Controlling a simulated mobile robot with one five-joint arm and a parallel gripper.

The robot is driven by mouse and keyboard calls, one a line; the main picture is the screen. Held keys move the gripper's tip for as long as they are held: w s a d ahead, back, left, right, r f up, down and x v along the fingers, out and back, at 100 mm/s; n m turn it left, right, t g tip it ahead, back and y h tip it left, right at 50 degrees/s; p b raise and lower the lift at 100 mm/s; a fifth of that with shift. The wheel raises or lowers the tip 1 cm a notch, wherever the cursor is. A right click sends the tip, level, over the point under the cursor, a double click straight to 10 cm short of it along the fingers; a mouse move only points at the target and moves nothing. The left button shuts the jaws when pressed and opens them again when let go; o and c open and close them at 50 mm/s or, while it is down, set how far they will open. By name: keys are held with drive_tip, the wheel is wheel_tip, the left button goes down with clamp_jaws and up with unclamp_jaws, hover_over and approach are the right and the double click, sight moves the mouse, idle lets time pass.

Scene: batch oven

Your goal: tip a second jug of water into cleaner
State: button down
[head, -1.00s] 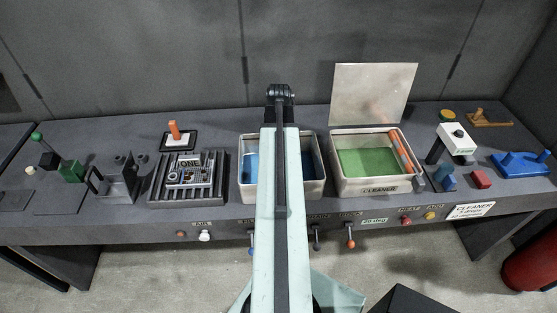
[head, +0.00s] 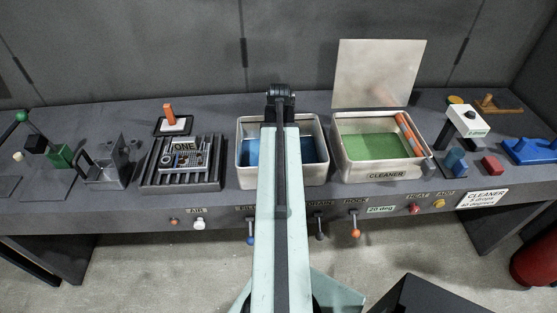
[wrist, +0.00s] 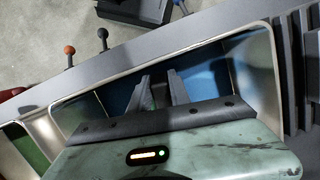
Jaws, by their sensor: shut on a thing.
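A steel tub of blue water (head: 319,165) stands in the middle of the bench, partly behind my arm. To its right is the cleaner tank (head: 386,176), holding green liquid, with its lid (head: 378,72) raised. My gripper is hidden in the head view. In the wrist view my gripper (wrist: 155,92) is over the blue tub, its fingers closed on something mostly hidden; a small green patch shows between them. I cannot make out a jug there. A grey box-like item with a dark handle (head: 106,168) stands at the left; I cannot tell whether it is a jug.
A striped orange roller (head: 408,133) lies along the tank's right side. A slatted rack (head: 181,182) with a part marked ONE is left of the tub. Levers, including an orange-knobbed one (head: 356,233), line the bench front. A white-topped device (head: 467,120) stands right of the tank.

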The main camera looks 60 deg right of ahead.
drive_tip(key=shift+f+b, duration=0.7)
drive_tip(key=shift+r, duration=0.15)
idle(0.4)
drive_tip(key=s+a+p+v, duration=0.1)
drive_tip(key=a+p+v, duration=0.1)
drive_tip(key=p+v, duration=1.1)
drive_tip(key=shift+s+a+r+p, duration=0.15)
drive_tip(key=shift+a+r+p, duration=0.2)
drive_tip(key=shift+r, duration=0.1)
